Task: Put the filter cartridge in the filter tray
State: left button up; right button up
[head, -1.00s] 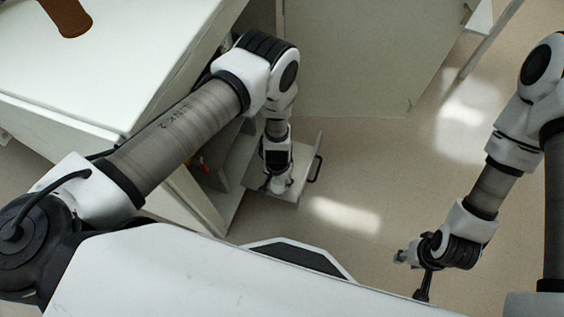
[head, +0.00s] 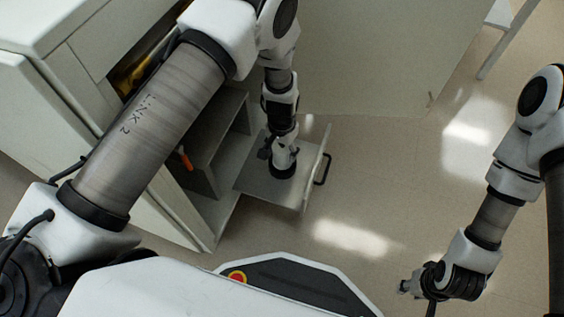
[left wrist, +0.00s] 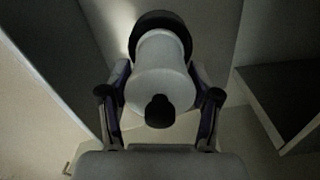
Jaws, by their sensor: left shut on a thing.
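The filter cartridge (left wrist: 160,75) is a white cylinder with a dark knob at the near end and a wide black ring at the far end. My left gripper (left wrist: 160,112) is shut on it, one finger on each side. In the head view the cartridge (head: 284,160) hangs upright below my left gripper (head: 281,143), over the filter tray (head: 255,183). The tray is a flat grey pulled-out drawer with a dark handle on its front. I cannot tell whether the cartridge touches the tray. My right gripper (head: 408,287) is away at the lower right, too small to read.
The white cabinet (head: 160,215) with an open lower compartment stands left of the tray. A small orange item (head: 186,161) shows at its opening. A pale panel (head: 370,60) stands behind the tray. The floor (head: 375,170) to the right is clear.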

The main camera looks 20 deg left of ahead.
aim_at(282, 157)
pick_arm(q)
notch_tip(282, 157, down, 4)
jog(key=b, duration=0.4)
jog(key=shift+w, duration=0.1)
jog(key=shift+r, duration=0.35)
jog(key=shift+f, duration=0.35)
jog(key=o, duration=1.2)
notch_tip(282, 157, up, 12)
jog(key=p, duration=0.6)
jog(key=shift+p, duration=0.35)
jog(key=shift+r, duration=0.35)
